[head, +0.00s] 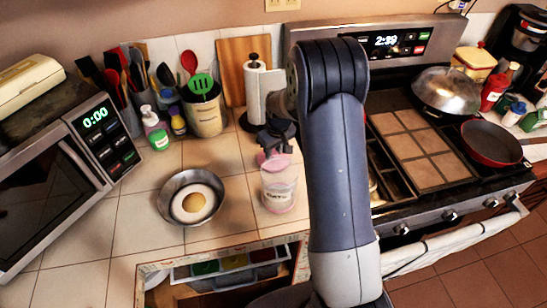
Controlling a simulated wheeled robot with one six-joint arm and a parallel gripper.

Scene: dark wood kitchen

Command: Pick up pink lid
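The pink lid (266,159) shows at the top of a clear jar (279,192) on the tiled counter. The jar stands upright, has a printed label, and looks pinkish inside. My dark gripper (277,147) points down right at the lid and covers part of it. I cannot tell whether its fingers touch or grip the lid, or whether the lid sits flat on the jar.
A metal bowl (176,207) with an egg-like item is left of the jar. A paper towel holder (256,85) and utensil pots (206,112) stand behind. The microwave (50,185) is left, the stove (425,195) right. An open drawer (222,283) lies below the counter edge.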

